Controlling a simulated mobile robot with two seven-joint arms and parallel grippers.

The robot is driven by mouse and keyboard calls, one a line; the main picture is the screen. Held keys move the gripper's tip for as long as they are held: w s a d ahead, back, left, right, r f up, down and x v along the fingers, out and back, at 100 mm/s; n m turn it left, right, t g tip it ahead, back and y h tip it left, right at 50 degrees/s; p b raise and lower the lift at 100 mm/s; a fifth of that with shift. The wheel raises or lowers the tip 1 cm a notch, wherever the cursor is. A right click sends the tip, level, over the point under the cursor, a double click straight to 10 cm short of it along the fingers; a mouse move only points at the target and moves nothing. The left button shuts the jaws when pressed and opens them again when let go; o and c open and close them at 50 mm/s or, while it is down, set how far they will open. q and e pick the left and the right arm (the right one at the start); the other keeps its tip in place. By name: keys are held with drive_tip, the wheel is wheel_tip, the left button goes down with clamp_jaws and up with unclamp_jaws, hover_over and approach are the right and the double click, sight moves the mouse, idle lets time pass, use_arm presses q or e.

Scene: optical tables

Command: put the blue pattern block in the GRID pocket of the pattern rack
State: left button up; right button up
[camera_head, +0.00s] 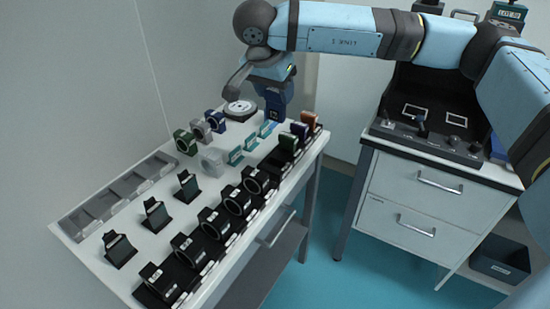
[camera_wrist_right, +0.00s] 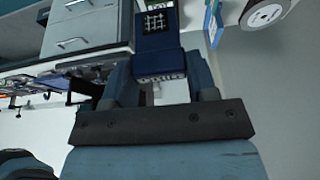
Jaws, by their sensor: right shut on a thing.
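The blue pattern block (camera_head: 274,108) is in my right gripper (camera_head: 273,88), at the far end of the white optical table. In the right wrist view the block (camera_wrist_right: 158,57) sits between the two fingers (camera_wrist_right: 160,82), with a white grid pattern on its dark face. The gripper is shut on it. Teal-edged frames (camera_head: 236,155) stand in a row just in front of the block; I cannot tell for sure whether these are the pattern rack or which pocket is GRID. Whether the block touches anything below is unclear. My left gripper is not in view.
A white round device (camera_head: 239,110) is left of the held block. Black ring mounts (camera_head: 213,223), dark stands (camera_head: 155,214) and a grey tray (camera_head: 125,188) fill the nearer table. A drawer cabinet (camera_head: 421,201) stands right.

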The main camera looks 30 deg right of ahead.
wheel_tip(320, 180, down, 15)
drive_tip(key=shift+r+b, duration=0.1)
drive_tip(key=shift+b, duration=1.1)
drive_tip(key=shift+f, duration=0.35)
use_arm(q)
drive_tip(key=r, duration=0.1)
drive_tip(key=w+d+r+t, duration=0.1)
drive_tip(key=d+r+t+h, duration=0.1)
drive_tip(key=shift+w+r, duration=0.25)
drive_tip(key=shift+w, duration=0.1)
use_arm(e)
drive_tip(key=shift+f, duration=0.1)
drive_tip(key=o, duration=0.9)
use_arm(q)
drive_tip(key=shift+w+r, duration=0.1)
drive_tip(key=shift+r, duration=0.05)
use_arm(e)
drive_tip(key=shift+o, duration=0.2)
